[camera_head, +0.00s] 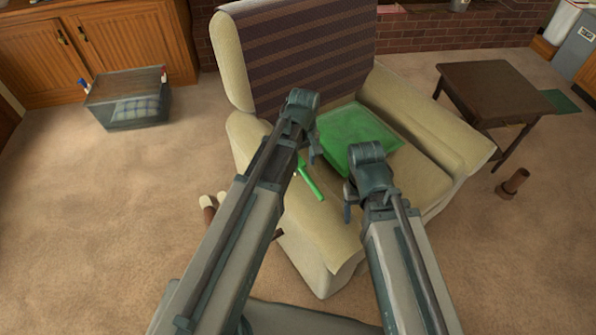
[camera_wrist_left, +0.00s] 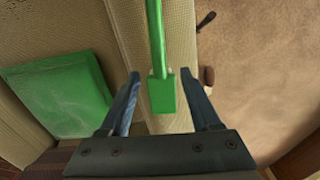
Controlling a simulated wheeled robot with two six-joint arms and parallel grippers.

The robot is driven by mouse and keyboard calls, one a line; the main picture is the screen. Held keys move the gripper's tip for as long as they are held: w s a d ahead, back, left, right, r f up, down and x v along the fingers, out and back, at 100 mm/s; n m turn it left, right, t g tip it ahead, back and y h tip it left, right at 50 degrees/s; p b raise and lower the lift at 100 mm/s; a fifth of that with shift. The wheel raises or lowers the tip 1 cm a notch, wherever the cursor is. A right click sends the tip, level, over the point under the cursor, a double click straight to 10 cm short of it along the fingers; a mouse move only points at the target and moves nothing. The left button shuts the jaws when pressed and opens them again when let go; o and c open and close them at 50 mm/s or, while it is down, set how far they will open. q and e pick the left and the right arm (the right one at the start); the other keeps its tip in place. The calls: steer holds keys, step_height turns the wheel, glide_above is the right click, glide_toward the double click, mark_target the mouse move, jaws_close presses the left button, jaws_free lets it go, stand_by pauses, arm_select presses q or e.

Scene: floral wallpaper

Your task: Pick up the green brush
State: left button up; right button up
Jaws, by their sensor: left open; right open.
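The green brush (camera_head: 309,181) lies on the left armrest of a cream armchair (camera_head: 345,222). In the left wrist view its handle runs up the picture, and its blocky end (camera_wrist_left: 162,92) lies between the fingers. My left gripper (camera_wrist_left: 162,76) is open, with one finger on each side of the brush and no visible grip on it. In the head view my left gripper (camera_head: 312,150) is just above the brush, and my arm hides part of it. My right gripper (camera_head: 349,203) is open and empty over the chair seat, right of the brush.
A flat green object (camera_head: 360,135) lies on the seat and also shows in the left wrist view (camera_wrist_left: 62,92). A dark wooden table (camera_head: 495,88) stands to the right. A clear bin (camera_head: 128,103) stands at the left on open carpet. A small brown object (camera_head: 512,182) is on the floor.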

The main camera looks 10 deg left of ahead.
mark_target(303, 169)
arm_select(q)
step_height(303, 169, down, 3)
steer(key=shift+f+b, duration=0.1)
steer(key=shift+b, duration=1.05)
arm_select(e)
step_height(303, 169, down, 3)
steer(key=shift+f, duration=0.15)
arm_select(q)
jaws_close()
